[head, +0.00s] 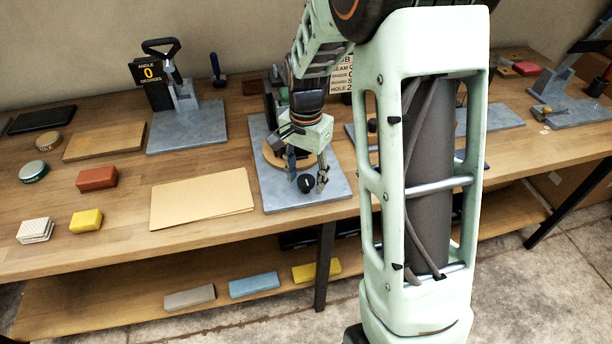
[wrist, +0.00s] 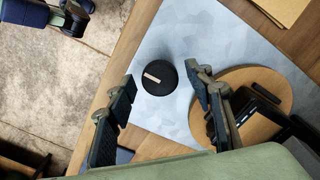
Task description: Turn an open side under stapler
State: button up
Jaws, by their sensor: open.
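A grey base plate (head: 290,200) on the bench carries a round wooden disc (head: 271,156) and a black round knob (head: 306,189). A black upright part (head: 269,98), possibly the stapler, stands at the plate's back, partly hidden by my arm. In the wrist view, the knob (wrist: 160,78) has a pale mark on top, and a black part (wrist: 268,103) reaches over the disc (wrist: 257,78). My gripper (head: 307,178) is open and points down over the plate. Its fingers appear on either side of the knob; I cannot tell whether they touch it.
A tan folder or paper stack (head: 202,198) lies left of the plate. An angle sign reading 0 (head: 148,74) stands by a lever device (head: 185,125). Red (head: 97,178) and yellow (head: 86,220) blocks lie farther left. The bench's front edge is close to the plate.

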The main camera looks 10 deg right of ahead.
jog(key=c, duration=1.1)
jog(key=shift+n, duration=0.4)
jog(key=n, duration=0.3)
jog(key=shift+n, duration=0.4)
jog(key=n, duration=0.4)
jog(key=n+p, duration=0.1)
jog(key=n, duration=0.4)
jog(key=shift+n+p, duration=0.3)
jog(key=shift+n, duration=1.7)
